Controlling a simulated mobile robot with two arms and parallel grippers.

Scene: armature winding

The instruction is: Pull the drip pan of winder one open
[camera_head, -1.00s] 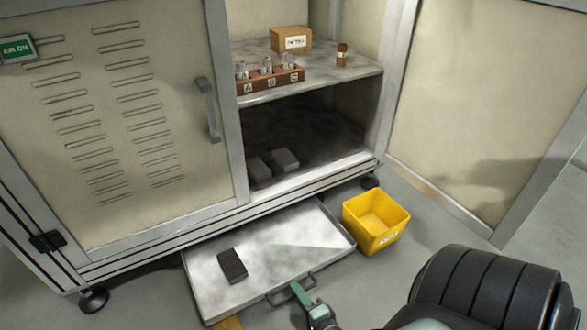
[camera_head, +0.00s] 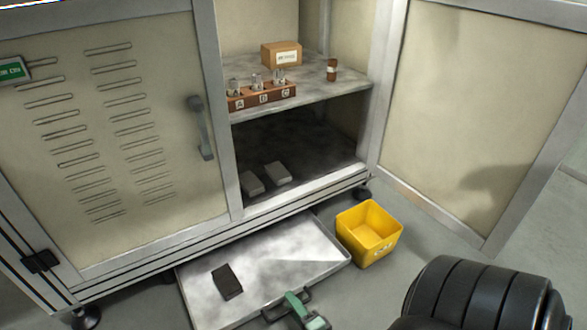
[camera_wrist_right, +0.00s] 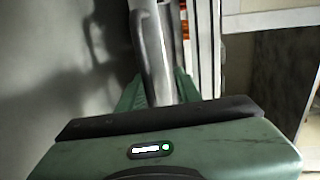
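The drip pan (camera_head: 298,248) is a shallow grey metal tray standing well out from under the cabinet, low over the floor. A dark block (camera_head: 227,282) lies in it. Its bar handle (camera_head: 308,294) is on the front edge. My right gripper (camera_head: 292,299) is at this handle, with green fingers. In the right wrist view the grey handle bar (camera_wrist_right: 152,50) runs between the two fingers (camera_wrist_right: 158,88), which appear closed against its sides. The fingertips are partly hidden by the bar and gripper body. My left gripper is not in view.
A yellow bin (camera_head: 368,234) stands on the floor just right of the pan. The right cabinet door (camera_head: 475,110) is swung open. Inside, a lettered rack (camera_head: 262,97), a carton (camera_head: 281,54) and a small brown bottle (camera_head: 331,70) stand on the shelf; grey blocks (camera_head: 276,173) lie below.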

